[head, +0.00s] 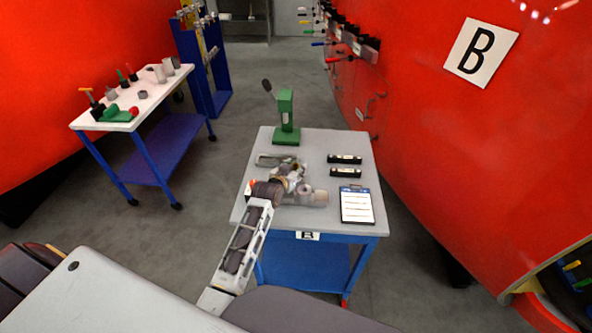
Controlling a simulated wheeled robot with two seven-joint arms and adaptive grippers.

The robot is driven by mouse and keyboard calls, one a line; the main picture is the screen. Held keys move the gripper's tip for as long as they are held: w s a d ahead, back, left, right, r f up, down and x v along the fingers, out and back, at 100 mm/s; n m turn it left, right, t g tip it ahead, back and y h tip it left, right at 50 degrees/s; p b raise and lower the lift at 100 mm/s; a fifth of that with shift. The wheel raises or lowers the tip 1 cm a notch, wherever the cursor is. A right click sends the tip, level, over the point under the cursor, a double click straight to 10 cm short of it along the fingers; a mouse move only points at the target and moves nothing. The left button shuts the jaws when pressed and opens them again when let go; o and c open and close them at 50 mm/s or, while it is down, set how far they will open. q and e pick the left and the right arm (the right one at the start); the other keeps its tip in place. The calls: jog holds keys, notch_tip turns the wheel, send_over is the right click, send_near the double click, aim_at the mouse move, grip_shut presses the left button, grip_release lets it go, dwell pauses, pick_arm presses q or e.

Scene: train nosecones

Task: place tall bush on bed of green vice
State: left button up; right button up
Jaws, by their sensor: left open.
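My left gripper (293,172) is over the near-left part of the grey table (345,138). It is open, but its fingertips are small and hard to separate from what lies behind. A grey-tan cylindrical part (317,197) shows right beside it; I cannot tell if they touch. A tall green device (286,112) with a dark lever stands upright at the table's back. A low green piece (117,114) lies on the white cart at left; I cannot tell which is the vice. Grey cylinders (168,66) stand at that cart's far end; which one is the tall bush is unclear. My right gripper is out of view.
A clipboard (357,205) and two black blocks (345,159) lie on the grey table's right half. A grey flat item (276,160) lies near the green device. The white cart (125,126) stands apart at left. A red nosecone (480,150) rises close at right.

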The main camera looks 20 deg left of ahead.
pick_arm(q)
grip_shut()
jog(key=shift+r, duration=0.1)
notch_tip(320, 180, up, 10)
dwell(0.9)
jog(key=shift+s+f, duration=0.1)
jog(key=shift+f, duration=0.1)
dwell(0.5)
